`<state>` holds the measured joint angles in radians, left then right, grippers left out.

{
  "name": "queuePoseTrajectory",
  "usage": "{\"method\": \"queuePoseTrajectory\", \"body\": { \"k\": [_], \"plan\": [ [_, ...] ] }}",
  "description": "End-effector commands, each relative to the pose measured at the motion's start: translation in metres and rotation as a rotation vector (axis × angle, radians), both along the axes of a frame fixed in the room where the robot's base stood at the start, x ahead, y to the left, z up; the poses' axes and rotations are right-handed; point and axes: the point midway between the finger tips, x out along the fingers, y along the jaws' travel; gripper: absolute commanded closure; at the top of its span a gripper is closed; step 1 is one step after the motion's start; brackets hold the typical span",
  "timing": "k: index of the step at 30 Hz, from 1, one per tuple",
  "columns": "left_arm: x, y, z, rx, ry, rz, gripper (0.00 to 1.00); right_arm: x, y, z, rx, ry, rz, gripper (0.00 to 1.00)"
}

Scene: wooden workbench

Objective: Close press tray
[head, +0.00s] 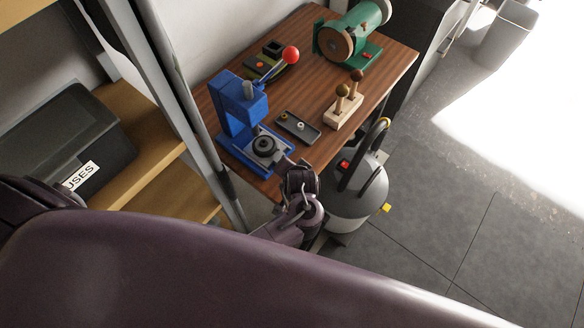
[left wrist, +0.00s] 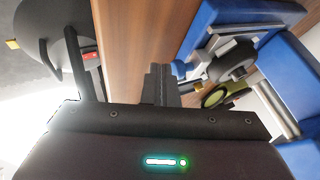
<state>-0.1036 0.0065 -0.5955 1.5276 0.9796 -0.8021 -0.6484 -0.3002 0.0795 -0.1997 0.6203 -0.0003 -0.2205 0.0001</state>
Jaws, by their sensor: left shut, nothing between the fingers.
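The blue press (head: 240,108) stands at the near left corner of the workbench, its lever ending in a red ball (head: 290,54). Its metal press tray (head: 281,155) sticks out at the front of the press base and carries a dark round piece (head: 264,146). In the left wrist view the tray (left wrist: 222,42) lies to the right of my fingers. My left gripper (head: 284,163) is at the tray's front end; its fingers (left wrist: 160,82) are shut and empty. I cannot tell whether they touch the tray. My right gripper is not in view.
On the workbench (head: 215,92) are a small dark parts tray (head: 298,127), a wooden block with upright tools (head: 344,108) and a green grinder (head: 350,38). A grey canister (head: 358,190) stands beside the bench's front edge. A grey post (head: 185,95) rises at the left.

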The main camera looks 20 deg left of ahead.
Motion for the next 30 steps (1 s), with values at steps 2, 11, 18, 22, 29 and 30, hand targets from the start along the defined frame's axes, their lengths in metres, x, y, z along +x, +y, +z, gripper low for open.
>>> {"method": "queuePoseTrajectory", "body": {
  "k": [2,11,18,22,29,30],
  "plan": [
    [0.001,0.002,0.0,0.0,0.0,-0.002,1.0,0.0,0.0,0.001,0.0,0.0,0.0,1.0],
    [0.002,0.003,0.0,-0.001,0.0,0.0,1.0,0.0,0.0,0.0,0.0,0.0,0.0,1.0],
    [0.011,0.03,0.002,0.002,0.0,0.001,1.0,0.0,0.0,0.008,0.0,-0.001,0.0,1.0],
    [0.014,0.038,0.001,0.0,0.0,0.0,1.0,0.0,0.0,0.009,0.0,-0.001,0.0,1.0],
    [0.014,0.039,0.001,0.002,-0.002,0.003,1.0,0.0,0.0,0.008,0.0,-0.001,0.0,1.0],
    [0.015,0.039,0.001,0.002,-0.002,0.003,1.0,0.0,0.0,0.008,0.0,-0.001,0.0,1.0]
  ]
}}
